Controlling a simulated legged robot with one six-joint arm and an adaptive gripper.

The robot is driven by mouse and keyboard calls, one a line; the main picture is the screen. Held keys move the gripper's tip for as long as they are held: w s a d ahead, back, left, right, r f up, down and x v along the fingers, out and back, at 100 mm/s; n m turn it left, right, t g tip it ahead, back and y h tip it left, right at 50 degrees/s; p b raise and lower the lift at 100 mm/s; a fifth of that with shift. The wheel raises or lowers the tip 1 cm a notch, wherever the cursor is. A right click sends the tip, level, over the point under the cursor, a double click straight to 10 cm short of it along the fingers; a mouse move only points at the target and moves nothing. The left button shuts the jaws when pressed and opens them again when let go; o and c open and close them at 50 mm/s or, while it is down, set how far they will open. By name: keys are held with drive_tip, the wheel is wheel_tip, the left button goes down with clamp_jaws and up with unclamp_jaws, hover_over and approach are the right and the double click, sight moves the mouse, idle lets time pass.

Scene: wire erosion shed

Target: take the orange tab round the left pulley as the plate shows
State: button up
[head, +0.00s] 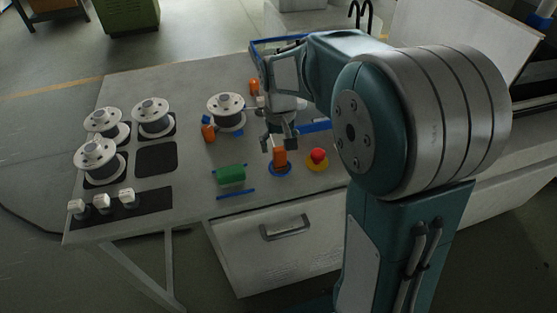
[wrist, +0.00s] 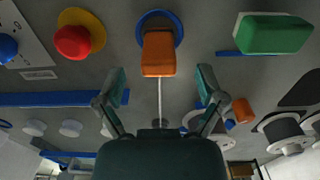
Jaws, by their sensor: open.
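The orange tab (head: 280,157) stands upright in a blue ring (head: 271,173) near the table's front. In the wrist view the tab (wrist: 159,56) lies ahead between my open fingers, apart from both. A thin pale line runs from it toward my palm. My gripper (head: 280,140) is open and empty, just above and behind the tab; its fingers (wrist: 162,74) show either side. A flanged silver reel (head: 225,103), perhaps the left pulley, stands farther back, with orange pieces (head: 208,132) and (head: 254,87) beside it. I cannot make out a route plate.
A red button on a yellow base (head: 317,161) stands right of the tab. A green block (head: 231,176) stands left, between blue strips. Several silver spools (head: 95,157) and white knobs (head: 101,202) fill the left side. My arm hides the table's right part.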

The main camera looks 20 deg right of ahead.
sight(279, 159)
wheel_tip(279, 159, down, 4)
drive_tip(key=shift+w+f, duration=0.1)
drive_tip(key=shift+f, duration=0.15)
drive_tip(key=shift+d+f, duration=0.25)
drive_tip(key=shift+f, duration=0.2)
drive_tip(key=shift+a, duration=0.25)
clamp_jaws()
